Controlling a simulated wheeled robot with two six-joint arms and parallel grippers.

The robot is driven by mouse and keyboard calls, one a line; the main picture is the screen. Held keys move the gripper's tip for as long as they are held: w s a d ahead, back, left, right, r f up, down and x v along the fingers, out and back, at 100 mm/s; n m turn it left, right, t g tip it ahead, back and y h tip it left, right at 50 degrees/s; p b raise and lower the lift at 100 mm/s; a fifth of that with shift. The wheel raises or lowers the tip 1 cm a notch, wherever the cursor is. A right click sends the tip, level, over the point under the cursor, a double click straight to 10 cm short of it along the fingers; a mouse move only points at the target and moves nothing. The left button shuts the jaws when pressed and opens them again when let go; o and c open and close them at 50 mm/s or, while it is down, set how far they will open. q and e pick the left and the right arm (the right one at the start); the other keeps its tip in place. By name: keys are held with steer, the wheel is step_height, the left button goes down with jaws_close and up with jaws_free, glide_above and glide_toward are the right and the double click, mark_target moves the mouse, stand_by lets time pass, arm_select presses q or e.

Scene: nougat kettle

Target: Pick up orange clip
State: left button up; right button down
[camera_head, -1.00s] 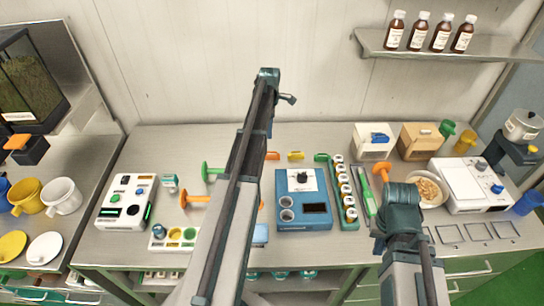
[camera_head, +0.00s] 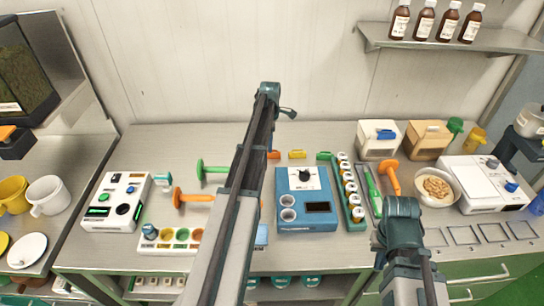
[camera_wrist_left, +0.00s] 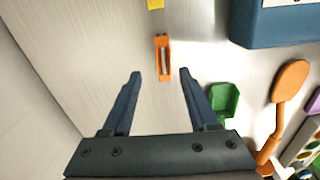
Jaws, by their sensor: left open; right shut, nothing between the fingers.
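The small orange clip (camera_head: 273,155) lies on the steel table, just right of my left arm in the head view. In the left wrist view the orange clip (camera_wrist_left: 163,42) lies just beyond the fingertips, roughly in line with the gap. My left gripper (camera_wrist_left: 160,72) is open and empty, its two dark blue fingers apart on either side of that gap. In the head view I cannot make out the left gripper's fingers. My right arm shows at the lower right of the head view, but its gripper fingers do not.
A yellow clip (camera_head: 297,154) lies right of the orange clip. The blue device (camera_head: 303,200) stands in front. A green item (camera_wrist_left: 224,102) and an orange paddle-shaped item (camera_wrist_left: 291,79) are right of the fingers in the wrist view. The table behind the clips is clear.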

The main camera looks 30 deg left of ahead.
mark_target(272, 154)
arm_select(q)
steer(key=f+b, duration=0.4)
steer(key=f, duration=0.1)
steer(key=shift+s+d+b, duration=0.1)
steer(key=shift+d+b, duration=0.3)
jaws_close()
